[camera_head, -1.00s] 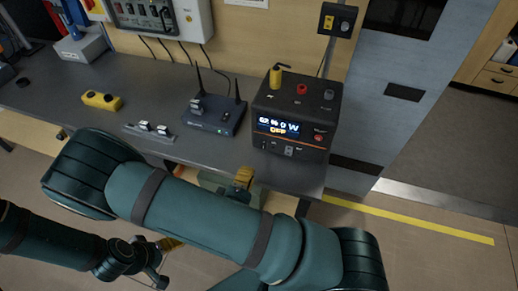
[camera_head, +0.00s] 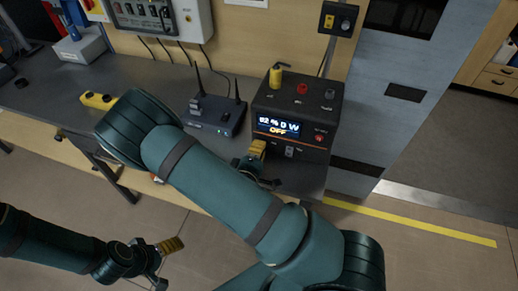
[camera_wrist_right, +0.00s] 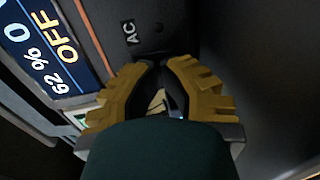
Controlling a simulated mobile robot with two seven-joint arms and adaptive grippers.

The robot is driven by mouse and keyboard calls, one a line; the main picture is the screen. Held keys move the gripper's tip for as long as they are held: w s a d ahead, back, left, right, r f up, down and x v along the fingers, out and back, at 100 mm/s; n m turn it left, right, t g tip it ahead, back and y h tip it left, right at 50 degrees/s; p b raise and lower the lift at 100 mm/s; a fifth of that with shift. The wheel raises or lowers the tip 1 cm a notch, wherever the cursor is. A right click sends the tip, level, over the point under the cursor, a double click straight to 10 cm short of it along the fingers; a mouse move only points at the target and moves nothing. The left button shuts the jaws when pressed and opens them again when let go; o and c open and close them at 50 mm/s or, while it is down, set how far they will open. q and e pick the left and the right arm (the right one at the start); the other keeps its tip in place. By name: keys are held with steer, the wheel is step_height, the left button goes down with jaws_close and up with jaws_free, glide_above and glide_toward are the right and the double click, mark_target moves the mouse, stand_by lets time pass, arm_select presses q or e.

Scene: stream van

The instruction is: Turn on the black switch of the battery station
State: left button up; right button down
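The battery station (camera_head: 322,112) is a dark box at the right end of the desk. Its lit display (camera_head: 279,127) reads 62 %, 0 W and OFF, and also shows in the wrist view (camera_wrist_right: 45,45). A small grey-white fitting (camera_head: 289,152) is low on its front. I cannot clearly make out the black switch; the right gripper covers part of the lower front. My right gripper (camera_head: 258,148) is close before the station's lower front; in the wrist view its yellow fingertips (camera_wrist_right: 161,64) are together, near the AC label. Contact is unclear. My left gripper (camera_head: 172,246) is low, away from the desk.
A router (camera_head: 215,118) with two antennas stands left of the station. A yellow object (camera_head: 98,100) lies farther left on the desk (camera_head: 150,75). A yellow cylinder (camera_head: 276,78) and red and grey knobs top the station. A grey cabinet (camera_head: 400,125) stands to its right.

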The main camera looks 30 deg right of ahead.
steer(key=shift+w+d+f+t+h+b, duration=0.2)
steer(key=shift+f+t+h+b, duration=0.3)
steer(key=shift+b, duration=0.65)
steer(key=shift+r+t+b, duration=0.2)
steer(key=shift+t+b, duration=0.1)
steer(key=shift+r, duration=0.2)
steer(key=shift+v, duration=3.8)
steer(key=shift+f, duration=0.1)
